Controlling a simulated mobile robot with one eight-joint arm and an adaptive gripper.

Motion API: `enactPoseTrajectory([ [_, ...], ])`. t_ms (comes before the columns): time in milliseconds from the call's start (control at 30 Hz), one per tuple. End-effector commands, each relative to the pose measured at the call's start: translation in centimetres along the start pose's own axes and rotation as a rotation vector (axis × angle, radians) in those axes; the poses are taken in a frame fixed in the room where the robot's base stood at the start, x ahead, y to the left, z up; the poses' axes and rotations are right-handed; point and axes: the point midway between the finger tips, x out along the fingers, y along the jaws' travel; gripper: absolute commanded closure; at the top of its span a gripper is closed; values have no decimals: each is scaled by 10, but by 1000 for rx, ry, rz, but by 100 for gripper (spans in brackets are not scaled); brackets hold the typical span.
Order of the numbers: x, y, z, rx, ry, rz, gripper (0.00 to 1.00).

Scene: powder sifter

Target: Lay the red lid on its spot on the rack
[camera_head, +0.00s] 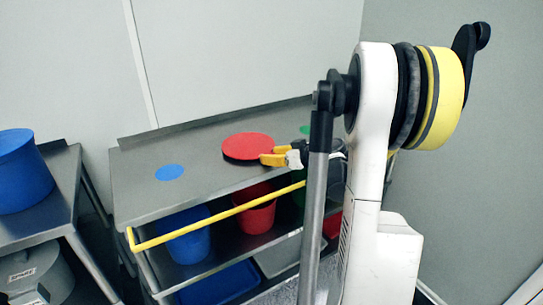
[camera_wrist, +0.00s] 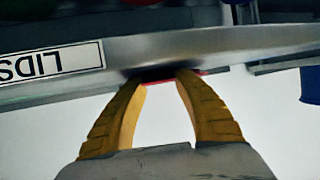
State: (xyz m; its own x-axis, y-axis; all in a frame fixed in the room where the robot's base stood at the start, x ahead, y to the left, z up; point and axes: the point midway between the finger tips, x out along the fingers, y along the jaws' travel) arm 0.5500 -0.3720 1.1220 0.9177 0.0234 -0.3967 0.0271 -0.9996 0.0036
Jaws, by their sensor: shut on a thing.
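The red lid (camera_head: 248,146) is a flat disc with a dark lower edge, level over the middle of the rack's metal top (camera_head: 135,195). I cannot tell whether it rests on the top or is just above it. My gripper (camera_head: 275,158), with yellow fingers, is shut on the lid's right edge. In the wrist view, the fingertips (camera_wrist: 160,76) close on a thin red strip of the lid (camera_wrist: 195,72), by the rack's front edge with a "LIDS" label (camera_wrist: 45,65). A blue spot (camera_head: 170,172) is left of the lid, and a green spot (camera_head: 305,129) right. No red spot shows.
A yellow rail (camera_head: 215,214) runs along the rack's front. Below are a blue bucket (camera_head: 188,242), a red bucket (camera_head: 256,212) and trays. A second table (camera_head: 60,210) with a blue container (camera_head: 20,170) stands at left. Walls close off the back.

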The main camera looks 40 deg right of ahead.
Motion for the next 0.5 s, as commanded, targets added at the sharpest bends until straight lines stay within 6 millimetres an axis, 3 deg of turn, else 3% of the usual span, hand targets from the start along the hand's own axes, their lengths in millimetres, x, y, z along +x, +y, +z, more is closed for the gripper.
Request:
enactPoseTrajectory([
  [200,0,0,0,0,0,0,93],
  [233,0,0,0,0,0,0,60],
  [300,0,0,0,0,0,0,40],
  [500,0,0,0,0,0,0,40],
])
